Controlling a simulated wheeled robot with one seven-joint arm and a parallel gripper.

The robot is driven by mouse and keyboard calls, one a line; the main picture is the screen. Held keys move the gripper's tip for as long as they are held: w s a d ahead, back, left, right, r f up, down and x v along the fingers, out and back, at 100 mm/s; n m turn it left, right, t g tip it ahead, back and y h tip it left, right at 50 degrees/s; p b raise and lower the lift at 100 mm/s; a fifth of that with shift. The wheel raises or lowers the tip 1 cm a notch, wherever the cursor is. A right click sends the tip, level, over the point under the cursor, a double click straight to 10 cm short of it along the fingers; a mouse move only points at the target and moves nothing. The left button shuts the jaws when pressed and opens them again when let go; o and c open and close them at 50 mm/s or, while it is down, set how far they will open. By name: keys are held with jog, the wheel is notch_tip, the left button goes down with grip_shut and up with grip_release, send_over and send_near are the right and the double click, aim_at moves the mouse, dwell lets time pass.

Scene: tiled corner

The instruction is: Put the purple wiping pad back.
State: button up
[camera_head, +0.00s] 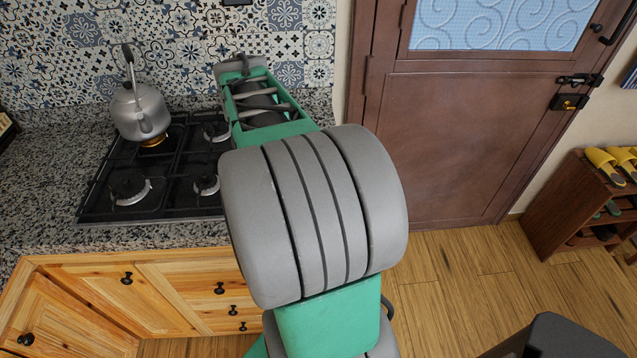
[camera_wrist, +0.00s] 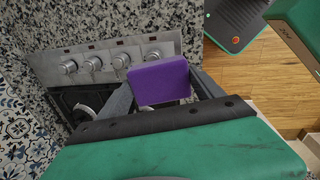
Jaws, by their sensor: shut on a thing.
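The purple wiping pad (camera_wrist: 158,82) shows in the wrist view as a flat purple block between the fingers of my gripper (camera_wrist: 163,92). My gripper is shut on it and holds it in front of the stove's knob panel. In the head view my arm covers the gripper and the pad, so neither shows there. How far the pad is from the stove or counter is hard to tell.
A gas stove (camera_head: 150,185) with a grey kettle (camera_head: 140,110) on a back burner sits in the granite counter (camera_head: 50,180). Wooden drawers (camera_head: 195,290) are below. A brown door (camera_head: 450,150) and shoe rack (camera_head: 575,205) stand right. Wood floor lies between.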

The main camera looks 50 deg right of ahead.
jog(key=s+r+m+g+y, duration=0.1)
jog(key=s+r, duration=0.2)
jog(key=s, duration=0.2)
jog(key=d+f+p, duration=0.1)
jog(key=d+f, duration=0.2)
jog(key=d, duration=0.1)
jog(key=s+d+f+p, duration=0.1)
jog(key=d+f+p, duration=0.1)
jog(key=d, duration=0.3)
jog(key=d+f+p, duration=0.1)
jog(key=d+f, duration=0.3)
jog(key=f, duration=0.1)
jog(key=shift+s+d, duration=0.25)
notch_tip(320, 180, down, 3)
jog(key=shift+r+p, duration=0.2)
jog(key=shift+p, duration=0.65)
jog(key=shift+f, duration=0.3)
jog(key=o, duration=1.1)
jog(key=shift+c, duration=0.2)
jog(key=shift+o, duration=0.7)
